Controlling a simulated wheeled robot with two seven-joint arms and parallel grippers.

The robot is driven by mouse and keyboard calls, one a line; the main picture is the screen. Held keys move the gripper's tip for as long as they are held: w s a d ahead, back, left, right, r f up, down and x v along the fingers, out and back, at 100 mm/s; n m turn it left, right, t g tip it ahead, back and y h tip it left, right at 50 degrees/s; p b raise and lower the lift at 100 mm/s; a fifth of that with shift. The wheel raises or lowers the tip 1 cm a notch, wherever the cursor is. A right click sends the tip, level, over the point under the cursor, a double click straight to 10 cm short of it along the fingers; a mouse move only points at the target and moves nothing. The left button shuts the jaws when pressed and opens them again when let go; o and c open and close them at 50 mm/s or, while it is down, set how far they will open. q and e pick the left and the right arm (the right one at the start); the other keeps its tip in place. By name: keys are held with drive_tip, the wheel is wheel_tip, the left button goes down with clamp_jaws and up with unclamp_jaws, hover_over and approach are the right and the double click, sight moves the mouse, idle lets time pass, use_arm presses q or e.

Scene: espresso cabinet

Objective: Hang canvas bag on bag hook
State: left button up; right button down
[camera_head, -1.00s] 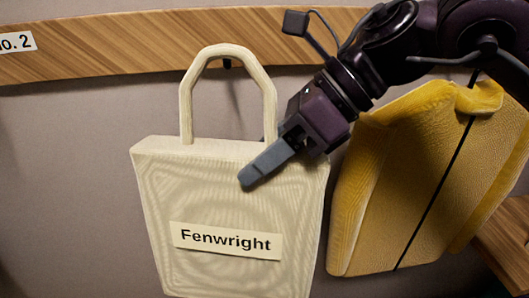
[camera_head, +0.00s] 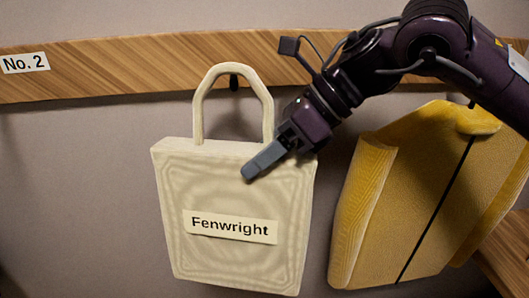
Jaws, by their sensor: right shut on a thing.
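The cream canvas bag (camera_head: 235,262), labelled "Fenwright", hangs upright from my right gripper (camera_head: 262,163) in front of the wall. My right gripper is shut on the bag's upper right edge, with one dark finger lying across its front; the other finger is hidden. The bag's handle loop (camera_head: 236,70) stands up above it. A dark hook (camera_head: 234,82) on the wooden rail shows through the loop, just below its top. I cannot tell whether the handle touches the hook. My left gripper is not in view.
A wooden rail (camera_head: 120,68) runs along the wall, with a "No. 2" label (camera_head: 25,62) at its left. A yellow jacket (camera_head: 420,200) hangs at the right, close to my right arm. The wall left of the bag is clear.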

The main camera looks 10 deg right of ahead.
drive_tip(key=shift+w+p, duration=0.3)
drive_tip(key=shift+w, duration=0.5)
drive_tip(key=shift+w+f, duration=0.45)
drive_tip(key=shift+w, duration=0.05)
drive_tip(key=shift+w+f, duration=0.1)
drive_tip(key=shift+f, duration=0.4)
